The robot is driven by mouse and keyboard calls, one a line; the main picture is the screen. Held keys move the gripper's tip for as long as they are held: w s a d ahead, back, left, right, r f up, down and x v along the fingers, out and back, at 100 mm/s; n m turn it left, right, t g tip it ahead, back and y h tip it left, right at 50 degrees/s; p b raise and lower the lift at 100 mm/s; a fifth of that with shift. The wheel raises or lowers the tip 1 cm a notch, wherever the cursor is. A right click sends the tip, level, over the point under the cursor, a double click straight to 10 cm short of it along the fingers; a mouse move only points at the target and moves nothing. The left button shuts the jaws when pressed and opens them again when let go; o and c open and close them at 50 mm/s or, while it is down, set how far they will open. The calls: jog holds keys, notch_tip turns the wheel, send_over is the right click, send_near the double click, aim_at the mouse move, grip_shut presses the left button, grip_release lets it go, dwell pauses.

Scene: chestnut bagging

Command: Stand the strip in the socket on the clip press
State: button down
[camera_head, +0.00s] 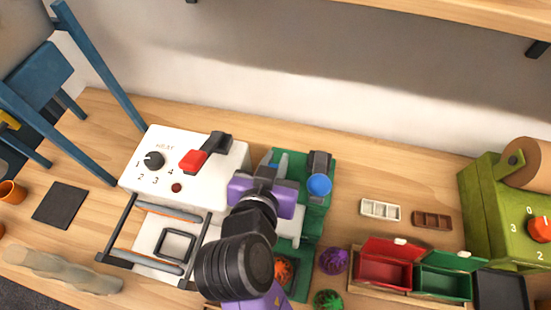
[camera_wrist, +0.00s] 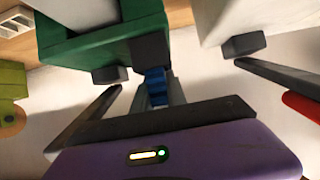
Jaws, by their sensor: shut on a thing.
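The clip press (camera_head: 314,205) has a green base, a dark block and a blue round knob (camera_head: 318,185); it stands just right of my gripper. In the wrist view its green body (camera_wrist: 90,40) is at upper left. My purple gripper (camera_head: 275,168) is low over its left side, with fingers pointing towards the wall. In the wrist view my gripper (camera_wrist: 160,92) is shut; a narrow blue piece, seemingly the strip (camera_wrist: 155,83), shows at the fingers, in front of the press. Its full shape is hidden. I cannot make out the socket, or whether the strip touches it.
A white heat sealer (camera_head: 215,165) with a red-tipped lever stands close on the left. A green machine (camera_head: 490,200) stands far right.

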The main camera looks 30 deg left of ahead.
jog(key=shift+f, duration=0.2)
jog(key=c, duration=1.3)
grip_release()
jog(key=shift+r, duration=0.1)
jog(key=shift+c, duration=0.2)
jog(key=shift+r, duration=0.2)
jog(key=v, duration=1.2)
jog(key=shift+b, duration=0.4)
jog(key=shift+a+f, duration=0.1)
